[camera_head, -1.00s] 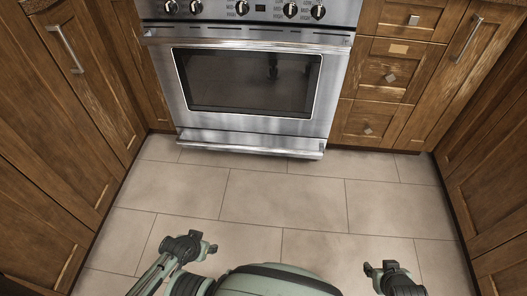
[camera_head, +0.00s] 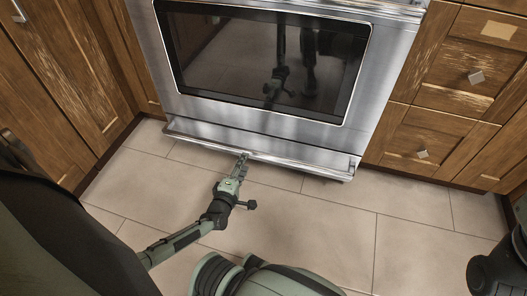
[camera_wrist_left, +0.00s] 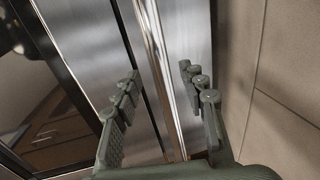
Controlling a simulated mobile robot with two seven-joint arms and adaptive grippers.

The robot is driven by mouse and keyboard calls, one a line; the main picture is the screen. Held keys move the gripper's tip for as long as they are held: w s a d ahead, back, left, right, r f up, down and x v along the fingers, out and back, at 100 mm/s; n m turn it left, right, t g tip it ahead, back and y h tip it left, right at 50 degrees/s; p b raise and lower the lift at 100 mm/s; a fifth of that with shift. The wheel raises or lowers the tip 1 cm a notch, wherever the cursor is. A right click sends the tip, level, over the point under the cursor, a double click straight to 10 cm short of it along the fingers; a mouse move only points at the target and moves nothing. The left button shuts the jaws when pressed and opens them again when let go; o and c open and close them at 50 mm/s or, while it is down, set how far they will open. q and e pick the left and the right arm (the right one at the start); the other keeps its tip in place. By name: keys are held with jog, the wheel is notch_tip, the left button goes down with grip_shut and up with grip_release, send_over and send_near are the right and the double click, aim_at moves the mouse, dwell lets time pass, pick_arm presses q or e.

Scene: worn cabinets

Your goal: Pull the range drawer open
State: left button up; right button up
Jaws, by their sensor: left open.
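The range drawer (camera_head: 290,142) is the low steel front under the oven door, and it looks shut. Its long bar handle (camera_head: 310,165) runs along the front; the handle also shows in the left wrist view (camera_wrist_left: 156,48) as a bright bar. My left gripper (camera_head: 241,160) is at the handle, left of its middle. In the left wrist view my left gripper (camera_wrist_left: 160,76) is open, one finger on each side of the bar. I cannot tell whether either finger touches it. My right gripper is not in view.
The oven door (camera_head: 265,60) with its dark glass is above the drawer. Worn wooden cabinets stand left (camera_head: 70,60) and right (camera_head: 470,70) of the range. The tiled floor (camera_head: 330,215) in front of the drawer is clear apart from my own arm and base.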

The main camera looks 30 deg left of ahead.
aim_at(250, 153)
pick_arm(q)
jog(key=b+x, duration=0.2)
jog(key=x, duration=0.5)
jog(key=shift+w+a+b, duration=0.1)
jog(key=shift+b, duration=0.2)
grip_shut()
